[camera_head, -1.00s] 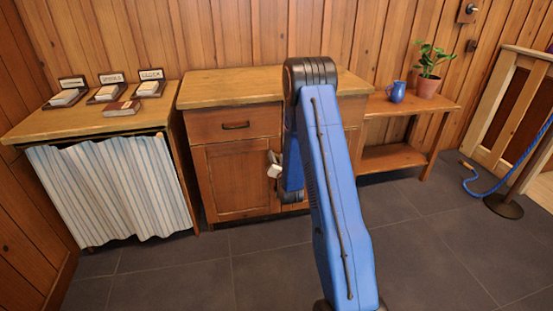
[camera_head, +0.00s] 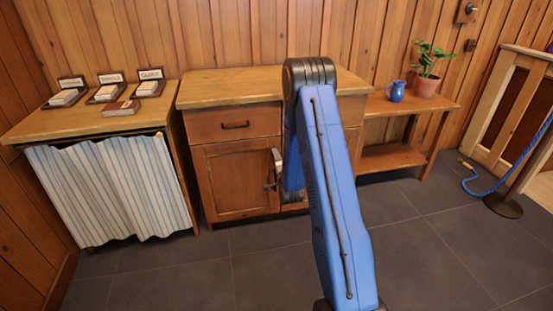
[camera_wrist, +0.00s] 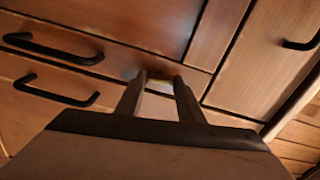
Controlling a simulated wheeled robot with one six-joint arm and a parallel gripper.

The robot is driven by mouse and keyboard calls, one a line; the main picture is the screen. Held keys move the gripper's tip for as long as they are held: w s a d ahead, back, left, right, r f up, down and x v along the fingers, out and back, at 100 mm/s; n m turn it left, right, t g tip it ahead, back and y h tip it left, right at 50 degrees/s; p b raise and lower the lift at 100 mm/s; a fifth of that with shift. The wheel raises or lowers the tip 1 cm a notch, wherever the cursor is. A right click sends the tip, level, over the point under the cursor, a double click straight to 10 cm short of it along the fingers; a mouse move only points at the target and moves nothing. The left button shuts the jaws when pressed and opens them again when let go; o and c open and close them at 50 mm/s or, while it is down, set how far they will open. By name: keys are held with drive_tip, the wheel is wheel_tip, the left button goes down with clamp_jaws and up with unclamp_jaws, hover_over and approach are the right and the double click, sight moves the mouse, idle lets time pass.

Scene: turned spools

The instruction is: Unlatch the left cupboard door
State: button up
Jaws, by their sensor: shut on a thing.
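The left cupboard door (camera_head: 232,182) is a brown panelled door below a drawer, and it looks closed. It fills the upper part of the wrist view (camera_wrist: 140,20), which is turned sideways. My gripper (camera_wrist: 160,80) is at the door's edge near the seam with the right door, with its fingertips close together. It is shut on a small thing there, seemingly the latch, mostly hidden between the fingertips. In the head view my gripper (camera_head: 276,168) shows just left of my blue arm, which hides the right door.
Two dark bar handles (camera_wrist: 52,47) (camera_wrist: 55,90) lie beside the gripper, and a drawer handle (camera_wrist: 302,43) is at right. A curtained counter (camera_head: 110,190) stands left, and a low shelf table (camera_head: 395,157) with jug and plant stands right. The grey floor in front is clear.

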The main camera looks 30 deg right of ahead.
drive_tip(key=shift+f+m, duration=0.1)
drive_tip(key=shift+m, duration=0.8)
drive_tip(key=o, duration=1.1)
drive_tip(key=shift+d, duration=0.1)
drive_tip(key=shift+c, duration=0.2)
drive_tip(key=shift+s, duration=0.1)
